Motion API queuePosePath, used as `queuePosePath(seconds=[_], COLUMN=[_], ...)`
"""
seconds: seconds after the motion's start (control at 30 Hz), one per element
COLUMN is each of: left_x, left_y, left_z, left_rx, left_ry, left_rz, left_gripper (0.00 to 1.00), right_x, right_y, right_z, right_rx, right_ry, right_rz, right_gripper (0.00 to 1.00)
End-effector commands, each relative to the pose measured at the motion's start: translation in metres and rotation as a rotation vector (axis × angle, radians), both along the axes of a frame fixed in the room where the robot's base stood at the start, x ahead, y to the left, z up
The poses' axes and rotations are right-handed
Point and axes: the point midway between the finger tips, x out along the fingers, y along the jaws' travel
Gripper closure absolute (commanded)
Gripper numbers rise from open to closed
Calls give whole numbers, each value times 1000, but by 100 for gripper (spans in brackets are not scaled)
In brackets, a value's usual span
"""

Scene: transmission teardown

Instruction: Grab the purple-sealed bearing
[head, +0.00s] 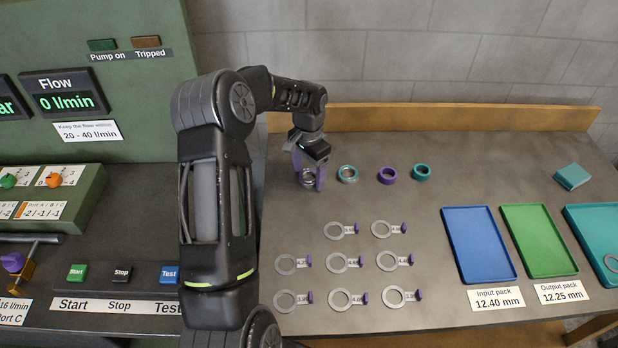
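A bearing with a bright metal ring and some purple (308,177) stands at the left end of a row of ring-shaped parts near the back of the table. My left gripper (309,174) points down over it, with its fingers on either side of it. Whether the fingers touch or grip it cannot be made out. Further right in the row are a metal bearing with teal (347,174), a plain purple ring (387,176) and a teal ring (421,172). My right gripper is out of view.
Several flat tagged rings (337,263) lie in rows in front. Blue (479,245), green (539,240) and teal (584,215) trays stand at the right, with a small teal block (572,176) behind. A wooden ledge (450,117) runs along the back. A green control panel (130,110) is left.

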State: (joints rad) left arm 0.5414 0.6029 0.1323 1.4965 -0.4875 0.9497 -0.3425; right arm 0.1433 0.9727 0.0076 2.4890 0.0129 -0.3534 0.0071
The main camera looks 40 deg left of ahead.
Motion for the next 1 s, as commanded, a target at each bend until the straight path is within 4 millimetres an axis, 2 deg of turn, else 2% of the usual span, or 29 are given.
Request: queuePosePath(seconds=[0.07, 0.77, 1.0], left_x=[0, 0, 0], left_y=[0, 0, 0], left_z=[0, 0, 1], left_rx=[0, 0, 0], left_ry=[0, 0, -1], left_rz=[0, 0, 0], left_gripper=[35, 92, 93], right_x=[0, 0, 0], right_y=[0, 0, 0], right_z=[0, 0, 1], right_rx=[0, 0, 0], right_ry=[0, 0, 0], right_rz=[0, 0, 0], right_gripper=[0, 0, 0])
